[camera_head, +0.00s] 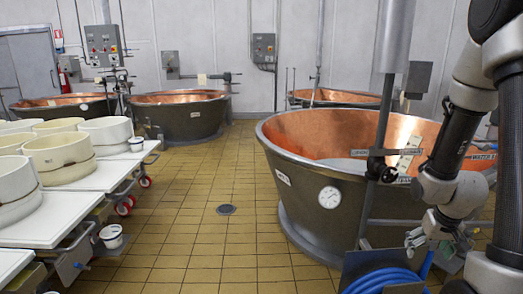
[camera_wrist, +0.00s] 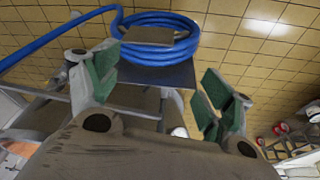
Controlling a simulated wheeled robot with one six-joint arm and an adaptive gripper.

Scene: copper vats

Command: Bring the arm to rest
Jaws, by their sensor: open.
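My gripper (camera_head: 418,238) hangs at the lower right of the head view, at the end of my bent arm. It is close to the near copper vat and above a coiled blue hose. In the wrist view my gripper (camera_wrist: 160,88) has its two green-padded fingers spread wide apart. Nothing is between them. The blue hose (camera_wrist: 160,40) lies beyond the fingertips there, on a dark stand, apart from the pads.
The large copper vat (camera_head: 310,200) with a dial stands just left of my arm. The coiled blue hose (camera_head: 385,280) is below my gripper. White tables (camera_head: 60,215) with several round moulds line the left. The tiled floor (camera_head: 205,240) between is clear except for a drain.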

